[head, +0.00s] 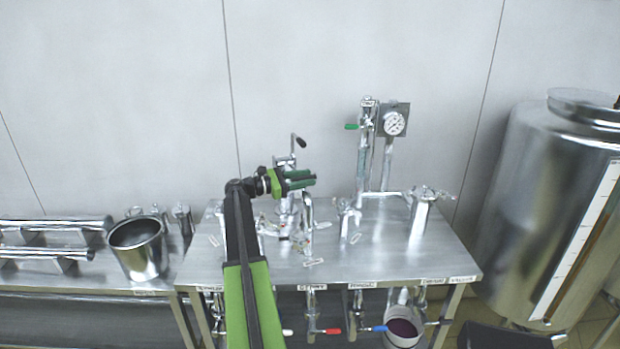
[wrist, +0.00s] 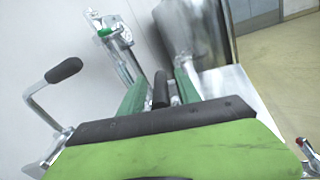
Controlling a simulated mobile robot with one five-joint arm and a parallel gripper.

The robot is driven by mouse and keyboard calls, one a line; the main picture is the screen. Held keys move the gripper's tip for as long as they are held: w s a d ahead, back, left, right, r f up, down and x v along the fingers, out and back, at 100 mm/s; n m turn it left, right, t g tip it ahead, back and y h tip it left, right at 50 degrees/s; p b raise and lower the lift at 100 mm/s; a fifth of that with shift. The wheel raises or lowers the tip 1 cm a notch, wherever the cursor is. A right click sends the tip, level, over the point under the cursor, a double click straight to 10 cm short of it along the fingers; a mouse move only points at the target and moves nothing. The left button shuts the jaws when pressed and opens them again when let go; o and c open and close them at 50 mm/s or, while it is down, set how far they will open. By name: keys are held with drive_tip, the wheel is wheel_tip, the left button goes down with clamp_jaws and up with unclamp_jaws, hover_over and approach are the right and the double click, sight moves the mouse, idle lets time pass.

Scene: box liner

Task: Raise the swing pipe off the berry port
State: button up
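A silver bent pipe (head: 308,212), which looks like the swing pipe, stands mid-table beneath my gripper. Its lower end is among small fittings, and I cannot tell which port it sits on. My gripper (head: 314,180) is above the pipe, pointing right. In the wrist view its green fingers (wrist: 160,88) are apart, with a black grip (wrist: 160,90) between them and narrow gaps beside it. A crank with a black knob (head: 300,142) rises behind my gripper; it is at the left in the wrist view (wrist: 64,70). Port labels are too small to read.
A gauge (head: 394,124) and upright pipe with a green handle (head: 351,126) stand behind right. A steel canister (head: 422,215) is on the table's right. A bucket (head: 138,250) stands left, a large tank (head: 550,200) right. Valves with coloured handles (head: 332,331) hang below the front edge.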

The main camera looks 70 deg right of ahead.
drive_tip(key=shift+x, duration=0.9)
clamp_jaws()
drive_tip(key=shift+r, duration=0.1)
idle(0.7)
